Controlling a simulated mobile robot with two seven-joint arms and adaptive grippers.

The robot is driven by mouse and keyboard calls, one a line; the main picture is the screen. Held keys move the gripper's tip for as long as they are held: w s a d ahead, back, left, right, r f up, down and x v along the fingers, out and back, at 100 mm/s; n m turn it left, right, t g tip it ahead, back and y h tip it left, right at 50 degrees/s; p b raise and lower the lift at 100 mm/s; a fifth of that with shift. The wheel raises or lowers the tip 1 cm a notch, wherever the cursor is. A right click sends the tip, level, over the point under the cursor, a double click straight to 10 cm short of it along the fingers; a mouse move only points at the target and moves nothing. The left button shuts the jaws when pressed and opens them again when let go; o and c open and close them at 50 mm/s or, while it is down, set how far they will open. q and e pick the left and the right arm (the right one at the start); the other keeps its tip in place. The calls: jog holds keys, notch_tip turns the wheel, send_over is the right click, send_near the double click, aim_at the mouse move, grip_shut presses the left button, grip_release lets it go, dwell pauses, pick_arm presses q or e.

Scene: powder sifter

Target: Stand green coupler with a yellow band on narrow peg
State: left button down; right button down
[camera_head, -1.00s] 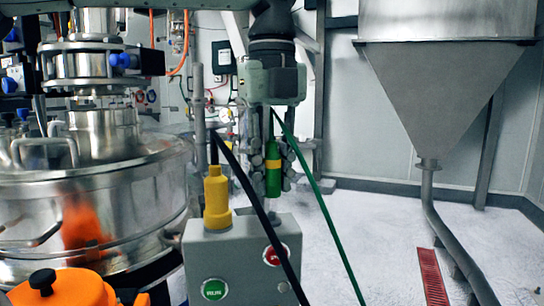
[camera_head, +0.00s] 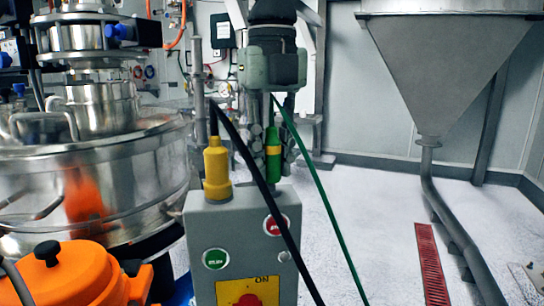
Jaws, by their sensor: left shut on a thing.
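The green coupler (camera_head: 273,168) with a yellow band is upright above the back right of the grey control box (camera_head: 203,228). A green cable runs from its top. My left gripper (camera_head: 273,155) comes down from above, with its grey fingers on both sides of the coupler, shut on it. The coupler's lower end is close to the box's back top edge; I cannot tell whether it touches anything. I cannot make out the narrow peg. My right gripper is not in view.
A yellow coupler (camera_head: 217,170) with a black cable stands on the box, left of the green one. The black cable crosses in front of the box. A steel sifter (camera_head: 90,185) is at left, an orange part (camera_head: 75,275) at front left, a steel hopper (camera_head: 440,75) at right.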

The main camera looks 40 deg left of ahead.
pick_arm(q)
jog(key=shift+f, duration=0.75)
dwell(0.9)
jog(key=c, duration=1.2)
grip_release()
jog(key=shift+r, duration=0.1)
notch_tip(320, 180, up, 12)
jog(key=shift+f, duration=0.1)
